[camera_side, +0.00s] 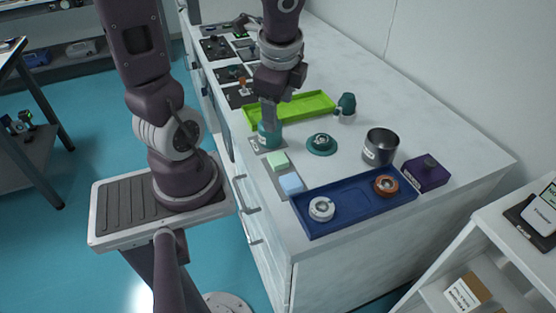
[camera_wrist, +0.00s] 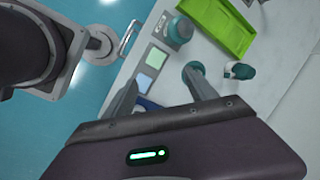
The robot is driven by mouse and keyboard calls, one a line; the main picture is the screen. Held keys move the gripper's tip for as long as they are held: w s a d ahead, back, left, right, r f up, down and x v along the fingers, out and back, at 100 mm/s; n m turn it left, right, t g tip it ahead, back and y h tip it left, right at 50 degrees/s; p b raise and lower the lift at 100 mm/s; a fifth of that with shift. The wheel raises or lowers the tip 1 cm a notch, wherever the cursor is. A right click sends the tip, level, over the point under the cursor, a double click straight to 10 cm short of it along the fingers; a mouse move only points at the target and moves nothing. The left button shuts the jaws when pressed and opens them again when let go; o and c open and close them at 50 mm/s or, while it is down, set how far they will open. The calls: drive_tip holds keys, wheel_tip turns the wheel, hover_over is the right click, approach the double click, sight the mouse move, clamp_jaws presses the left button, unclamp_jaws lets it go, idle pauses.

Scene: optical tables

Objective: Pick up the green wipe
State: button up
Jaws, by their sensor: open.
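The green wipe (camera_side: 278,161) is a small pale green square. It lies on a grey mat near the front edge of the white bench, between a teal jar and a pale blue wipe (camera_side: 291,183). In the wrist view the green wipe (camera_wrist: 156,57) and the blue wipe (camera_wrist: 144,82) lie ahead of my fingers, left of centre. My gripper (camera_side: 270,118) is open and empty, raised above the bench; in the side view its fingers overlap the jar. In the wrist view my gripper (camera_wrist: 160,90) shows two fingers spread apart, apart from the green wipe.
The teal jar (camera_side: 269,137) stands right behind the green wipe. A lime tray (camera_side: 318,105), a teal round part (camera_side: 321,147), a dark green item (camera_side: 346,104), a metal cup (camera_side: 381,147), a blue tray (camera_side: 350,203) and a purple box (camera_side: 427,175) surround the area.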

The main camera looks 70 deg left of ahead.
sight(277, 156)
drive_tip(key=a+f+m+h, duration=0.1)
drive_tip(key=f+m, duration=0.2)
drive_tip(key=a+f+m+h, duration=0.1)
drive_tip(key=a+f+m, duration=0.1)
drive_tip(key=f, duration=0.1)
drive_tip(key=w+a+f+m+g+h, duration=0.1)
drive_tip(key=f+m, duration=0.2)
drive_tip(key=f, duration=0.1)
drive_tip(key=shift+w+a+f+m, duration=0.1)
drive_tip(key=shift+a+m, duration=0.1)
drive_tip(key=shift+m, duration=0.1)
wheel_tip(277, 156, down, 7)
drive_tip(key=shift+w+a+f, duration=0.1)
drive_tip(key=shift+w+a, duration=0.05)
drive_tip(key=c, duration=1.4)
wheel_tip(277, 156, up, 9)
drive_tip(key=shift+a+f, duration=0.1)
drive_tip(key=shift+r, duration=0.7)
